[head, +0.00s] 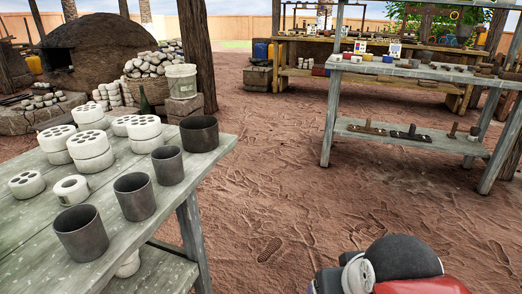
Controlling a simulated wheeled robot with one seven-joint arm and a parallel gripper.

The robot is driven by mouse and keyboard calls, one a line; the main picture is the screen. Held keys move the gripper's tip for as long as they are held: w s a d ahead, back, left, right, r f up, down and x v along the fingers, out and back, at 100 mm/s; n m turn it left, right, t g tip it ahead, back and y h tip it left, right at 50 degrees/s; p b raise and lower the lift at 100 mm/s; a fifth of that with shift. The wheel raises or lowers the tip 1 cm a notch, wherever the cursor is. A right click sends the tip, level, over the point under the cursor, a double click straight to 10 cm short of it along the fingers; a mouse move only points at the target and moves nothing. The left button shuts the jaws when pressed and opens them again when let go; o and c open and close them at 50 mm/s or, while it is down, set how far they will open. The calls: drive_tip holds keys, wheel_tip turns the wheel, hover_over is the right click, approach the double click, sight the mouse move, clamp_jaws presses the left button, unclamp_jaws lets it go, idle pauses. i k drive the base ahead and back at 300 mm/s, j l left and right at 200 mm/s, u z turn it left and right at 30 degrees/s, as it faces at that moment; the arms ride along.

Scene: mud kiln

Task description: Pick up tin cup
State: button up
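Several dark grey metal cups stand upright in a row along the right side of the grey wooden table (215,150). My gripper is not in view; only a red and black part of my own body shows at the bottom right.
White cylinders with holes (90,150) stand left of the cups, some stacked. A small white ring piece (71,189) lies near the second cup. Another worktable (400,70) stands at the right. The reddish ground (290,190) between the tables is clear.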

sight(83, 233)
drive_tip(key=k+u, duration=0.15)
drive_tip(key=u, duration=1.1)
